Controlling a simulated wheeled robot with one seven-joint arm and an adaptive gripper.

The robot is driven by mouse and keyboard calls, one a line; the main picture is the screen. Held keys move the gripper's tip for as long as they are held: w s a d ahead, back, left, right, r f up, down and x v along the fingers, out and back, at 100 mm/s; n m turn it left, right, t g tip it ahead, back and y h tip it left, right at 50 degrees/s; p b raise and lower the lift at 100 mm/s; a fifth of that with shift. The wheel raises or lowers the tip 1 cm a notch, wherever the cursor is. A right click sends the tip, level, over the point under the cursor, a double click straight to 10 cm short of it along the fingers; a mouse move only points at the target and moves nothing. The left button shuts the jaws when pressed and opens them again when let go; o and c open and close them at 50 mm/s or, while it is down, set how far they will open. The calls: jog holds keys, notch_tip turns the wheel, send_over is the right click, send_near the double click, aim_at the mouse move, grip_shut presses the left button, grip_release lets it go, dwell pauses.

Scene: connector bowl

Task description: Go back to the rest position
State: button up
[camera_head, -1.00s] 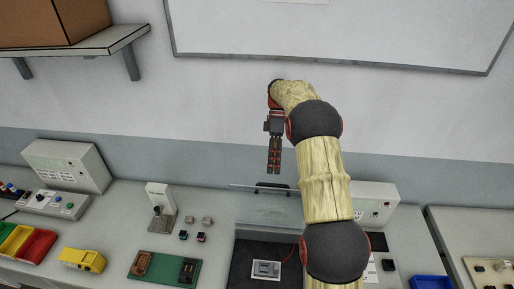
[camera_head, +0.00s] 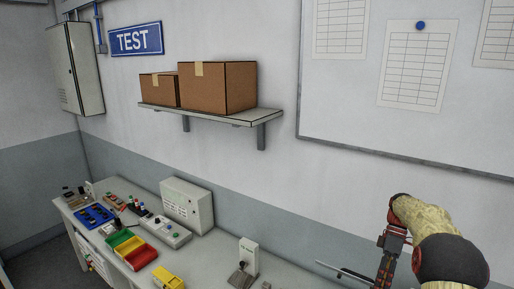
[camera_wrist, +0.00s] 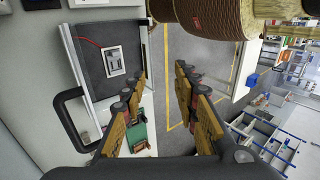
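My gripper (camera_head: 385,268) shows at the lower right in the head view, beside the wall, pointing down; its tips are cut off by the picture edge. In the wrist view my gripper (camera_wrist: 160,80) has two yellow-brown fingers spread apart, with grey floor showing between them and nothing held. My arm is raised and bent.
A bench (camera_head: 205,262) runs along the wall with a grey control box (camera_head: 187,205), coloured bins (camera_head: 128,246) and a yellow part (camera_head: 168,278). A shelf (camera_head: 225,116) holds cardboard boxes (camera_head: 217,88). The wrist view shows a black handle (camera_wrist: 62,120) close by the left finger.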

notch_tip(320, 180, down, 5)
jog(key=m+t, duration=0.1)
jog(key=m, duration=0.5)
jog(key=s+a+f+m+t+h+b, duration=0.2)
jog(key=s+a+t+b, duration=0.3)
jog(key=s+a+b, duration=0.5)
jog(key=s+a+f+m+t+h+b, duration=0.2)
jog(key=s+a+t+b, duration=0.3)
jog(key=s+a+b, duration=0.4)
jog(key=s+f+m+b, duration=0.1)
jog(key=s+b, duration=0.5)
jog(key=s, duration=0.3)
jog(key=shift+a, duration=0.4)
